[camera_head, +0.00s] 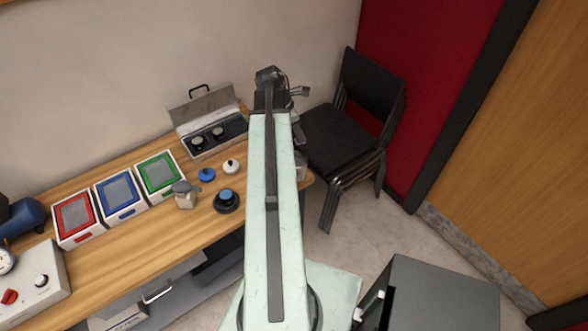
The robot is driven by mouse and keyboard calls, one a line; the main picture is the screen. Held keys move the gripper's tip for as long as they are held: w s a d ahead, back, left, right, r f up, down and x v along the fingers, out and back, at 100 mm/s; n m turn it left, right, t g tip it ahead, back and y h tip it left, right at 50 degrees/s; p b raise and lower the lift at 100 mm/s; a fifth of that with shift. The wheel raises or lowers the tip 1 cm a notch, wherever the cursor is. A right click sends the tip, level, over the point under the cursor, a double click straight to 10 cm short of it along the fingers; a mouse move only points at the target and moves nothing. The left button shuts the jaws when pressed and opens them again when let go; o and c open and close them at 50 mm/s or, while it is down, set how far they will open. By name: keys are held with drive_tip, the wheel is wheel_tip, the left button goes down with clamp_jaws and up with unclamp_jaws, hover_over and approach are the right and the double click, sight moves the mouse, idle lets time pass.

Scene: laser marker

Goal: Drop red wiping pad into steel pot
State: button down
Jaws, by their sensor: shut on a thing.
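My pale green arm runs up the middle of the camera_head view and hides what lies behind it. My gripper's jaws do not show; only dark joint parts of the arm appear at its far end. I see no loose red wiping pad. A small grey metal pot-like vessel with a darker top (185,197) stands on the wooden table, left of my arm. A grey cylindrical thing (300,165) shows partly beside my arm at the table's right end. I cannot tell which one is the steel pot.
The wooden table (140,247) holds red (75,220), blue (121,195) and green (159,175) framed boxes. It also bears an open metal case (213,133), a blue-topped black knob (227,200) and small round pieces. Black stacked chairs (350,140) and a dark cabinet (440,297) stand right.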

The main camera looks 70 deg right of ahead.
sight(299, 142)
wheel_tip(299, 142, down, 5)
drive_tip(key=b, duration=0.3)
drive_tip(key=shift+r+b, duration=0.2)
drive_tip(key=shift+b, duration=0.2)
drive_tip(key=shift+s+r, duration=0.1)
drive_tip(key=c, duration=1.2)
unclamp_jaws()
drive_tip(key=p+v, duration=0.7)
drive_tip(key=v, duration=0.1)
